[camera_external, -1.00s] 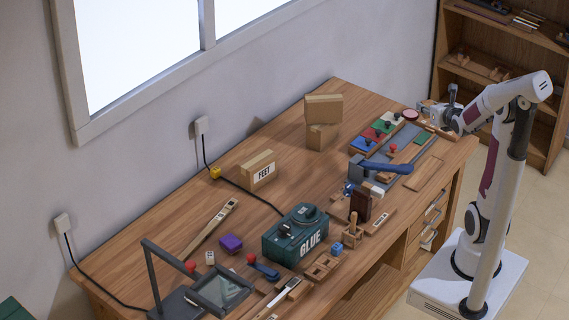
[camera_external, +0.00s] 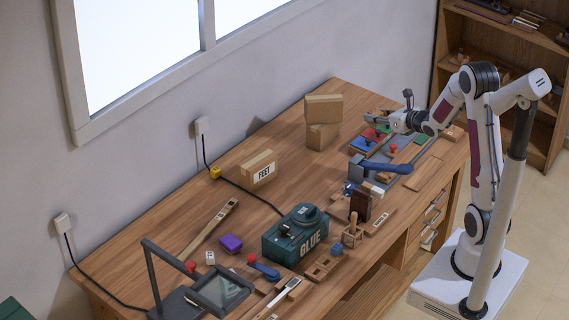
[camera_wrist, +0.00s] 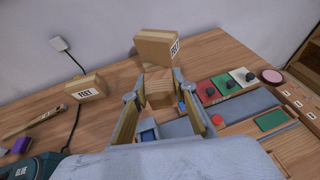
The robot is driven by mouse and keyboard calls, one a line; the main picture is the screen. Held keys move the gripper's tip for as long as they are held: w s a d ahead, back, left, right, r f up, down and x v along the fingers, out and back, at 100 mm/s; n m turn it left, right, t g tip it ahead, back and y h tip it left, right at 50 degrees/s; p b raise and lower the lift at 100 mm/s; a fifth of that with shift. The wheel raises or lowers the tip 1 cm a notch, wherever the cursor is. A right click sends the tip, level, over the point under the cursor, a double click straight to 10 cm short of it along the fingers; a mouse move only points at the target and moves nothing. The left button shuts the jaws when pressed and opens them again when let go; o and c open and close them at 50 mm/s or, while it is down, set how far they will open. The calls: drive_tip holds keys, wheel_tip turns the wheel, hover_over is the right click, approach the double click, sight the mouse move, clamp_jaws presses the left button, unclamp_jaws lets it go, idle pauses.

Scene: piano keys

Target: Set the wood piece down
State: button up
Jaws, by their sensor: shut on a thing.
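My gripper (camera_external: 370,119) is above the right part of the bench, near the row of coloured blocks, pointing left toward the stacked cartons. In the wrist view its two fingers (camera_wrist: 156,98) stand apart, shut on the wood piece. A brown wood-coloured face (camera_wrist: 158,90) shows between the fingertips, but it overlaps the lower carton behind, so I cannot tell the piece's exact edges. In the external view the piece is too small to make out, and whether it touches anything below cannot be told.
Two stacked cartons (camera_external: 323,107) stand ahead, with a FEET carton (camera_external: 258,170) farther left. Red, green and blue blocks with knobs (camera_wrist: 228,84) lie beside the gripper. A blue-handled clamp (camera_external: 385,167) and a green GLUE box (camera_external: 295,235) are nearer. Bare bench (camera_external: 285,125) lies left of the cartons.

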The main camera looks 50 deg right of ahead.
drive_tip(key=w+a+f+n+g+y, duration=0.1)
drive_tip(key=w+a+f+n+y, duration=0.4)
drive_tip(key=a, duration=0.3)
drive_tip(key=w+a+f+n+g+y, duration=0.1)
drive_tip(key=w+a+f+n+y, duration=0.3)
drive_tip(key=w+a, duration=0.45)
drive_tip(key=s+a+n+g+y, duration=0.6)
drive_tip(key=a, duration=0.5)
drive_tip(key=shift+a+r+n, duration=0.15)
drive_tip(key=shift+a+n, duration=0.05)
drive_tip(key=shift+n, duration=0.2)
drive_tip(key=shift+s, duration=0.1)
drive_tip(key=shift+f, duration=3.15)
drive_tip(key=shift+f, duration=1.85)
